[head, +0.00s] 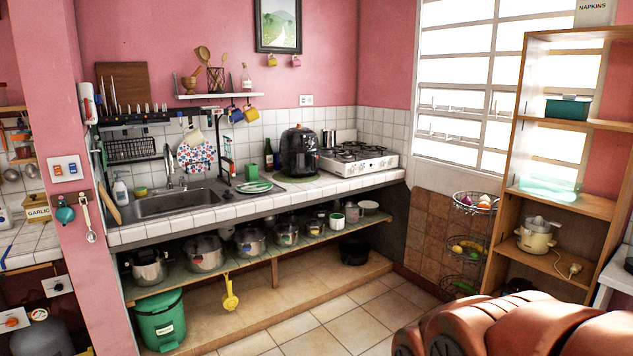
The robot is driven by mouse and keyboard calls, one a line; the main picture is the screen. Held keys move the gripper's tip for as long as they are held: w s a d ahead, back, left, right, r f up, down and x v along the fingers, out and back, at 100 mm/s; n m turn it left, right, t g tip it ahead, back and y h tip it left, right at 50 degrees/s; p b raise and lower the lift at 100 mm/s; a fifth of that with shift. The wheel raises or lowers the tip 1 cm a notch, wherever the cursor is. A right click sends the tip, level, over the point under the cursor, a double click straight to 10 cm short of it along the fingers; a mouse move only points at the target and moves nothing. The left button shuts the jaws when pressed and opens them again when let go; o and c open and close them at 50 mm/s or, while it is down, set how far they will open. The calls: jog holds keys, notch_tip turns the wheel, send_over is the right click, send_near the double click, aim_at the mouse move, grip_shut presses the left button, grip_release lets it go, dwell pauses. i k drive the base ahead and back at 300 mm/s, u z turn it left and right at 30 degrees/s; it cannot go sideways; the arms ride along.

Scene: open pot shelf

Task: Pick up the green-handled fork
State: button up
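I cannot make out the green-handled fork for certain. A plate (267,190) with something green on it lies on the tiled counter (330,186), right of the sink, and the items on it are too small to tell apart. My gripper is not in view.
The sink (178,203), black air fryer (299,152) and stove (357,160) line the counter. Pots (205,253) fill the open shelf below. A green bin (161,320) stands lower left, a wooden shelf unit (510,215) at right. The tiled floor (340,318) in front is clear.

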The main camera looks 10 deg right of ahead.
aim_at(258, 187)
jog(key=z, duration=0.75)
jog(key=i, duration=2.5)
jog(key=u, duration=0.95)
jog(key=i, duration=0.65)
jog(key=u, duration=0.5)
